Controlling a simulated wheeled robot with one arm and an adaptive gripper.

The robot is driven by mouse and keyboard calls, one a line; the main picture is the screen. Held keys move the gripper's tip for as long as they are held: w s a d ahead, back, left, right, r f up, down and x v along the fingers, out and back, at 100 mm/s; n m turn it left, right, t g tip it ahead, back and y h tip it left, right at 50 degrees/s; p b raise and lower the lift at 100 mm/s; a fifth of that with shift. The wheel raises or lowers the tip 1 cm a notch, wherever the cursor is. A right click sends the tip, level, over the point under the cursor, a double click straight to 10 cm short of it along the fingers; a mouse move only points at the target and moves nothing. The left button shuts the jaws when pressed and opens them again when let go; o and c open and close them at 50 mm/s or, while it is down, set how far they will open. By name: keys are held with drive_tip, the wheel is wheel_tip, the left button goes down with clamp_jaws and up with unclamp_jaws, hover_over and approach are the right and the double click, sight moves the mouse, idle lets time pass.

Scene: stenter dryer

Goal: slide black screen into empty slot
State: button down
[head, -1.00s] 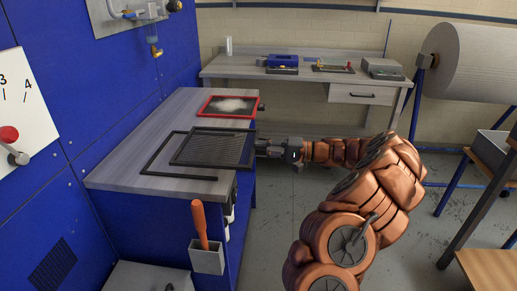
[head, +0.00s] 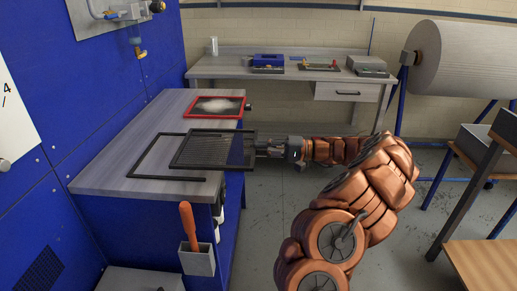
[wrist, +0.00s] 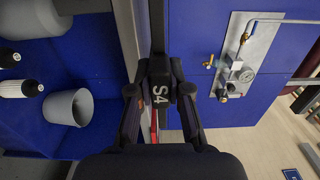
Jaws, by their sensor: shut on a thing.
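The black screen (head: 210,152) is a flat dark mesh panel with a black rim. It is held roughly level over the right part of the black slot frame (head: 146,160) on the grey bench top; I cannot tell how high above it. The frame's left side is uncovered and looks empty. My gripper (head: 268,147) is at the screen's right edge, shut on its handle. In the wrist view the fingers (wrist: 160,95) close around a dark handle block marked S4 (wrist: 160,92); most of the screen is hidden there.
A red-framed screen (head: 216,107) with white lint lies behind on the bench (head: 100,177). An orange-handled tool (head: 188,225) stands in a front holder (head: 197,260). The blue machine wall (head: 60,130) borders the left. Open floor lies right of the bench.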

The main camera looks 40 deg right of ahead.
drive_tip(key=p+v, duration=0.2)
drive_tip(key=v, duration=1.1)
drive_tip(key=shift+d+r, duration=0.15)
drive_tip(key=shift+d, duration=0.05)
idle(1.9)
drive_tip(key=shift+s+d+p, duration=0.4)
drive_tip(key=shift+d+p, duration=0.2)
drive_tip(key=shift+p, duration=1.65)
drive_tip(key=shift+s+d+p, duration=0.35)
drive_tip(key=shift+s+p, duration=0.2)
drive_tip(key=shift+p, duration=2.25)
drive_tip(key=shift+p+v, duration=0.8)
drive_tip(key=shift+p, duration=1.4)
drive_tip(key=shift+s+d+p, duration=0.25)
drive_tip(key=shift+d+p, duration=0.1)
drive_tip(key=shift+p, duration=1.65)
